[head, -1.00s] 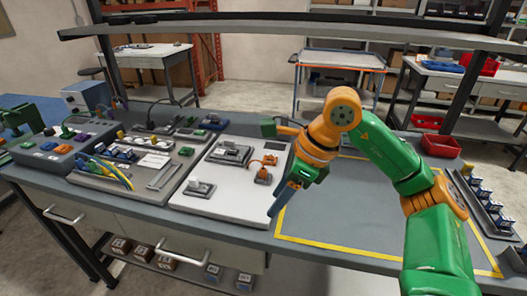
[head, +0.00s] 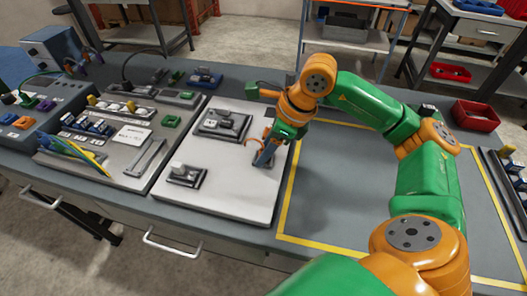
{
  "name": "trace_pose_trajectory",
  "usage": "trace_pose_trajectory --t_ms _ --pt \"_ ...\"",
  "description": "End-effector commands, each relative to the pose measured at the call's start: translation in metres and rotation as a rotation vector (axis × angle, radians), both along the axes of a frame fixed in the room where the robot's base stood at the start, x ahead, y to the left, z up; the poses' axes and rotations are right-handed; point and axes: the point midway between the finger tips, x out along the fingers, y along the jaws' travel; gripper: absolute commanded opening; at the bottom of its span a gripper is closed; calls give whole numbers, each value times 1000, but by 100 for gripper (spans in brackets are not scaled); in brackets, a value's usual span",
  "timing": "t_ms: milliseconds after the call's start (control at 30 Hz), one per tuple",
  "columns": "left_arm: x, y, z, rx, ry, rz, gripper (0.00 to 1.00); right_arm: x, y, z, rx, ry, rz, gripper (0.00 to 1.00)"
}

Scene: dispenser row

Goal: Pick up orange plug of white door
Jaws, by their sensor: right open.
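The white door (head: 222,190) is a flat pale panel lying on the workbench. The orange plug sits on its right part; in the head view it is mostly hidden behind my right gripper, and only its curved orange cable (head: 252,140) shows clearly. My right gripper (head: 264,158) is open and points down at the plug's place, its fingers close to the panel. I cannot tell whether the fingers touch the plug or straddle it. My left gripper is not in view.
Two grey fixtures, one at the back (head: 222,123) and one at the front (head: 184,175), stand on the door. A grey panel (head: 118,172) with connectors and cables lies to its left. The yellow-outlined area (head: 345,195) to the right looks clear under my arm.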

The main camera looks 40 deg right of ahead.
Motion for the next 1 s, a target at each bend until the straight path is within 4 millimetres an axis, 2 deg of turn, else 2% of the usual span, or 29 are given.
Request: trace_pose_trajectory --t_ms 133,300,333,767,867,967,1000 --pt "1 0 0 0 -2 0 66 0 0 0 0 0 0 52" --pt "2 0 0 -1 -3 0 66 0 0 0 0 0 0 7" --pt "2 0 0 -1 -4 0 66 0 0 0 0 0 0 0" --pt "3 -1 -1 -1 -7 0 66 0 0 3 0 -1 0 0" --pt "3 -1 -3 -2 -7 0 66 1 0 13 1 -4 0 0" --pt "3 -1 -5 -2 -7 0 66 0 1 35 1 -8 3 0" --pt "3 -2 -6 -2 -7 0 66 -8 4 44 -1 -8 4 0"
